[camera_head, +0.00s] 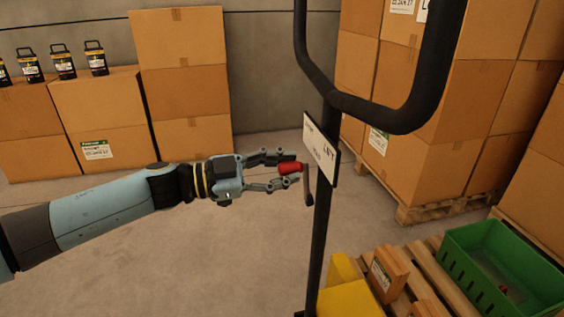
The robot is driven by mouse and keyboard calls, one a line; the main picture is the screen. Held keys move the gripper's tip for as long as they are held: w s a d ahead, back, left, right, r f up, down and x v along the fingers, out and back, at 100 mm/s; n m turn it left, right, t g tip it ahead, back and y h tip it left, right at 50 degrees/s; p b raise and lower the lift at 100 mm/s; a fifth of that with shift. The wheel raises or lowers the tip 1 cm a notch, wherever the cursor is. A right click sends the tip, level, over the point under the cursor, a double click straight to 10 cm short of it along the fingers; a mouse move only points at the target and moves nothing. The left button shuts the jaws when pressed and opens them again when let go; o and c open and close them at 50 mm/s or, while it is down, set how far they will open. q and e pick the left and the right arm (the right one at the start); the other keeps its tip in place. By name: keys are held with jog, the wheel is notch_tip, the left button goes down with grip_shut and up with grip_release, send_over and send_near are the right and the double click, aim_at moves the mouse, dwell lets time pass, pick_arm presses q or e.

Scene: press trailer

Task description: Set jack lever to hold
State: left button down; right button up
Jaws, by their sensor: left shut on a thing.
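The jack lever has a red knob (290,168) on a short dark arm (307,187) at the jack's black post. A white label plate (321,148) is fixed on the post beside the lever. Its lettering is too small to read surely. My left gripper (285,169) comes in from the left and is shut on the red knob, with a finger above and a finger below it. The far end of the lever is partly hidden behind the plate and post. My right gripper is not in view.
The black loop handle (402,120) rises above the plate at the right. Stacked cartons on a pallet (443,208) stand behind it. A green crate (475,285) and yellow blocks (347,300) are at lower right. Cartons with lanterns line the left wall. Floor between is clear.

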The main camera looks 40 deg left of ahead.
pick_arm(q)
jog(key=shift+s+d+r+m+p, duration=0.15)
jog(key=shift+s+d+m, duration=0.2)
jog(key=shift+m, duration=0.45)
jog(key=shift+s+d+m+p, duration=0.15)
jog(key=shift+s+d+m, duration=0.15)
jog(key=shift+m, duration=0.5)
jog(key=shift+d, duration=0.1)
jog(key=c, duration=1.1)
grip_release()
jog(key=v, duration=1.2)
